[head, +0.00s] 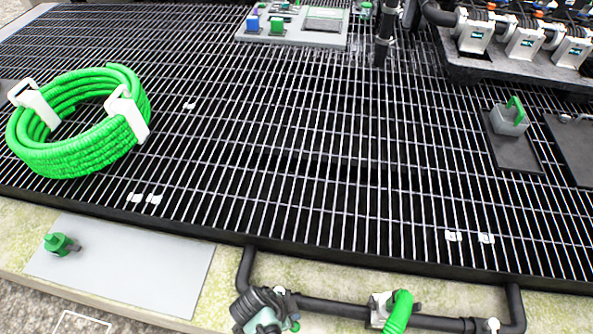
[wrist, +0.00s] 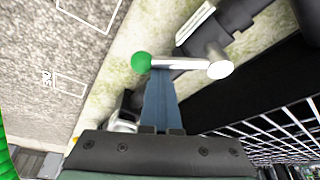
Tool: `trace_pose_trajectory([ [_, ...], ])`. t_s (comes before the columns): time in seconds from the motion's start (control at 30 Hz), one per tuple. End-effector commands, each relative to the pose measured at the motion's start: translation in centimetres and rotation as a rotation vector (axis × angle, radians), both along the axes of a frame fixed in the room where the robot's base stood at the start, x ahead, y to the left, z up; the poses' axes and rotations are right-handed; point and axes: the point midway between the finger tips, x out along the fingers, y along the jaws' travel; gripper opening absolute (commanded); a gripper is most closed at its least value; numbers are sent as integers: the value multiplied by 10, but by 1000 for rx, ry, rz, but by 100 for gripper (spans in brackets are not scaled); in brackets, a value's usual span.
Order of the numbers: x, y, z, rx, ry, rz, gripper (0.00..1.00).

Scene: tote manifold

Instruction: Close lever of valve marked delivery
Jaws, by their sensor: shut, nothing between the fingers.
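In the wrist view, a valve lever (wrist: 180,64) is a silver rod with a green ball knob (wrist: 141,62) at its left end and a pale round hub (wrist: 219,69) at its right. My gripper (wrist: 159,72) is shut and empty, its blue fingertips at the rod near the knob; I cannot tell whether they touch. In the head view, a green-handled valve (head: 399,311) sits on the dark pipe (head: 340,309) at the bottom. Left of it is a grey-teal shape that I cannot identify surely. No delivery marking is readable.
A green hose coil (head: 75,160) lies on the grating (head: 290,150) at left. A green fitting (head: 61,244) stands on a grey plate (head: 130,262). A grey block with a green handle (head: 509,118) is at right. The middle of the grating is mostly clear.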

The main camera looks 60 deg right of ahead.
Motion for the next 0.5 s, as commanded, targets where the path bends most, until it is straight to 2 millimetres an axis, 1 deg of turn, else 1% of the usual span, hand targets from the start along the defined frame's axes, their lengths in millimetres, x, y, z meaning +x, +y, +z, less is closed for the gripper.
trace_pose_trajectory([
  [0.3, 12, 15, -1, 2, 0, -285, 0],
  [0.5, 18, 22, -1, 1, 0, -423, 0],
])
